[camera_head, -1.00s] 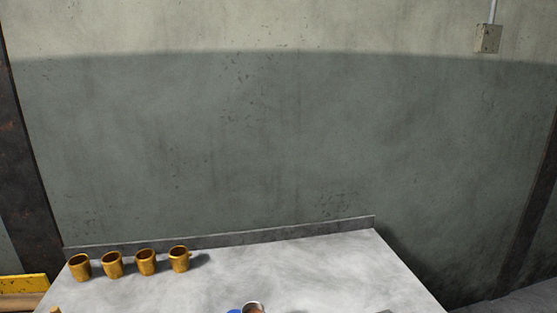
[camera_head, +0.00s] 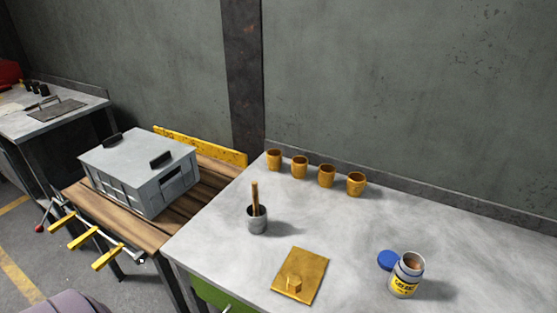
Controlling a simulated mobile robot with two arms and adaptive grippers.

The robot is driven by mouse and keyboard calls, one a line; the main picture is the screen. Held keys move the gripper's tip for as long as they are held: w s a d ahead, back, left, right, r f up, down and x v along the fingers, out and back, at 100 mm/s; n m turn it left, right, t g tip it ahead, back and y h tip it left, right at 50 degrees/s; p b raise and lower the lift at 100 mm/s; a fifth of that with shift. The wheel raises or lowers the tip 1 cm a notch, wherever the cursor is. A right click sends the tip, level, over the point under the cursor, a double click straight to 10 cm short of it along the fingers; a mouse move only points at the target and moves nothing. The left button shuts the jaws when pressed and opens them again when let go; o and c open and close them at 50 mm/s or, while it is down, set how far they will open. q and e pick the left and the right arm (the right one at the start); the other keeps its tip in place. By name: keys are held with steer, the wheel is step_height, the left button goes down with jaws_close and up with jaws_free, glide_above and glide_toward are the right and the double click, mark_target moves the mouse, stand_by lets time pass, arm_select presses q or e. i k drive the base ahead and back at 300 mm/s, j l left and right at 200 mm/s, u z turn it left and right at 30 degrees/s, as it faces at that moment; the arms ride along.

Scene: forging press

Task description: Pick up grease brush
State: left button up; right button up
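A brush-like tool with an upright wooden handle (camera_head: 255,194), likely the grease brush, stands in a small dark grey metal cup (camera_head: 257,222) on the left part of the grey metal table. Its lower end is hidden inside the cup. An open jar (camera_head: 404,283) with a yellow label and brown content stands to the right on the same table. A blue lid (camera_head: 388,260) is beside the jar. Neither of my grippers is in view.
Several brass-coloured cups (camera_head: 327,176) line the table's back edge. A golden plate with a knob (camera_head: 311,268) lies near the front. Left of the table (camera_head: 205,242), a grey crate (camera_head: 137,160) sits on wooden slats. Yellow-handled bars (camera_head: 83,239) jut out there.

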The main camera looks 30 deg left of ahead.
mark_target(254, 183)
steer(key=u, duration=1.25)
steer(key=l+z, duration=0.1)
steer(key=z, duration=0.25)
steer(key=k+l+z, duration=0.1)
steer(key=z, duration=0.25)
steer(key=l+z, duration=0.1)
steer(key=z, duration=0.25)
steer(key=k+j+u, duration=0.1)
steer(key=u, duration=0.4)
steer(key=k+j+u, duration=0.1)
steer(key=u, duration=0.4)
